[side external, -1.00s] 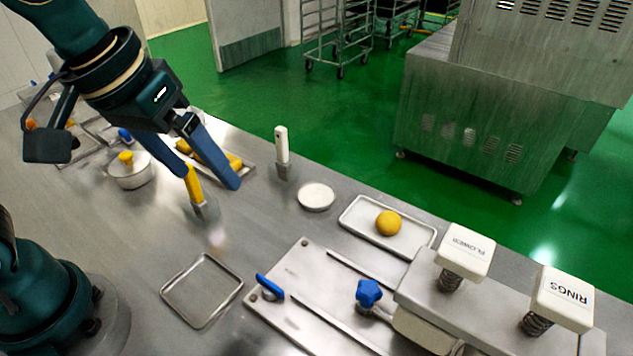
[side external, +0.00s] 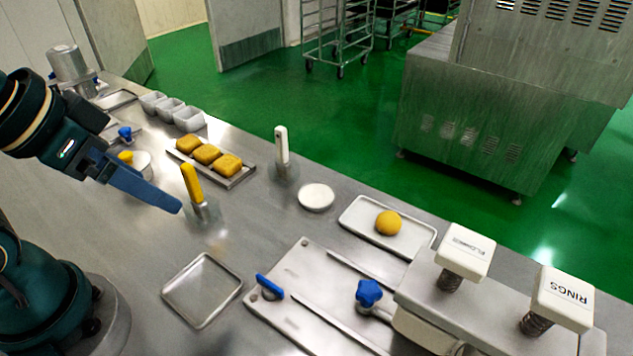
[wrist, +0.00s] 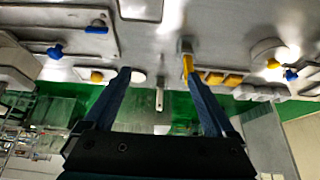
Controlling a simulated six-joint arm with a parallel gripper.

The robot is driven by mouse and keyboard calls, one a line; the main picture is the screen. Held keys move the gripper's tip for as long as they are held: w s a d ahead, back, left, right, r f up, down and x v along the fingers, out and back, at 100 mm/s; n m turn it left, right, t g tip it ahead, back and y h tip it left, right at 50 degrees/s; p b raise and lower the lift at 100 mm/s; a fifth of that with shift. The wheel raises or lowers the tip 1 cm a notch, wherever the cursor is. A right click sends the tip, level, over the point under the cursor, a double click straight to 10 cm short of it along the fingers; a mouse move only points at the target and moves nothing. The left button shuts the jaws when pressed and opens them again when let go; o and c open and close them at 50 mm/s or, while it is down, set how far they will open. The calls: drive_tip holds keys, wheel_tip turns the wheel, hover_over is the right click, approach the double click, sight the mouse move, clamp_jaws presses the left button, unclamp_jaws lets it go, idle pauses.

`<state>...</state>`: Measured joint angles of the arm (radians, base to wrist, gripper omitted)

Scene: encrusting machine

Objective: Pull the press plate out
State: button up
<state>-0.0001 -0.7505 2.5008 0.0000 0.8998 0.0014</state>
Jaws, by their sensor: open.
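The press stands at the front right, with white buttons marked FLOWER (side external: 466,251) and RINGS (side external: 562,298). A pale block (side external: 425,330) sits partly under its housing, with a blue star knob (side external: 369,293) at its left end; much of the block is hidden. It rests by a steel base plate (side external: 300,262) with rails and a blue handle (side external: 269,286). I cannot tell for sure which part is the press plate. My gripper (wrist: 157,68) is open and empty, above the table well left of the press. The knob (wrist: 55,50) and handle (wrist: 97,28) also show in the wrist view.
A yellow-handled tool (side external: 192,184) stands close to my fingers. A white-handled tool (side external: 282,145), a white disc (side external: 316,197), a tray (side external: 350,218) with a yellow ball, and an empty tray (side external: 202,290) lie around. A tray of yellow pieces (side external: 238,181) is behind.

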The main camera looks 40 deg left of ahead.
idle(0.4)
drive_tip(key=c, duration=0.3)
drive_tip(key=n+g+h, duration=0.4)
drive_tip(key=n+h, duration=0.5)
drive_tip(key=n, duration=0.8)
hover_over(369, 288)
drive_tip(key=a, duration=0.7)
drive_tip(key=f, duration=0.1)
drive_tip(key=shift+c, duration=0.2)
drive_tip(key=shift+n+g, duration=0.5)
drive_tip(key=shift+g, duration=0.2)
drive_tip(key=f, duration=0.2)
drive_tip(key=d+f, duration=0.1)
drive_tip(key=f, duration=0.1)
drive_tip(key=d+f, duration=0.1)
drive_tip(key=f, duration=0.1)
drive_tip(key=shift+w+d+f, duration=0.15)
drive_tip(key=shift+d+f, duration=0.2)
drive_tip(key=shift+f, duration=0.05)
drive_tip(key=shift+x, duration=2.3)
